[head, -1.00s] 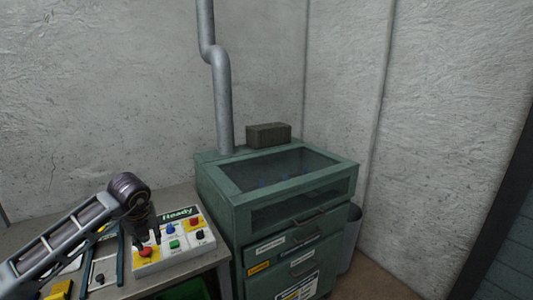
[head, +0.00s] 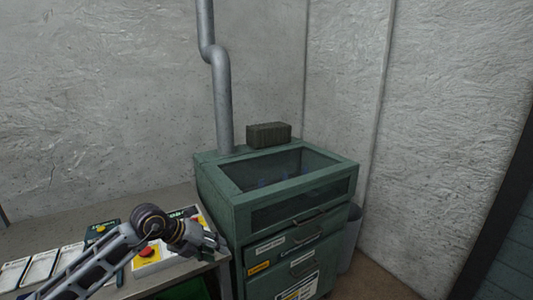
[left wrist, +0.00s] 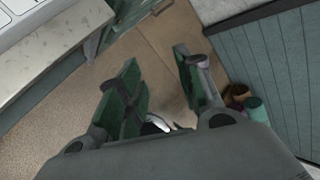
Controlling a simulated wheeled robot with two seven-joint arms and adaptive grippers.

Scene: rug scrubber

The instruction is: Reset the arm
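My left arm comes in from the lower left in the head view. My left gripper (head: 218,243) hangs over the right part of the white button panel (head: 150,266), near the green cabinet's front left corner. A red button on yellow (head: 147,253) shows on the panel left of the gripper; the arm and gripper hide much of the rest. In the left wrist view the two fingers of my left gripper (left wrist: 157,75) stand apart with nothing between them, above the floor. My right gripper is in neither view.
A green cabinet (head: 240,215) with a glass top and drawers stands right of the grey table (head: 50,238). A dark block (head: 268,134) sits on its back edge beside a grey pipe (head: 223,100). A grey bin (head: 350,240) stands behind it. White cards (head: 40,268) lie on the table.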

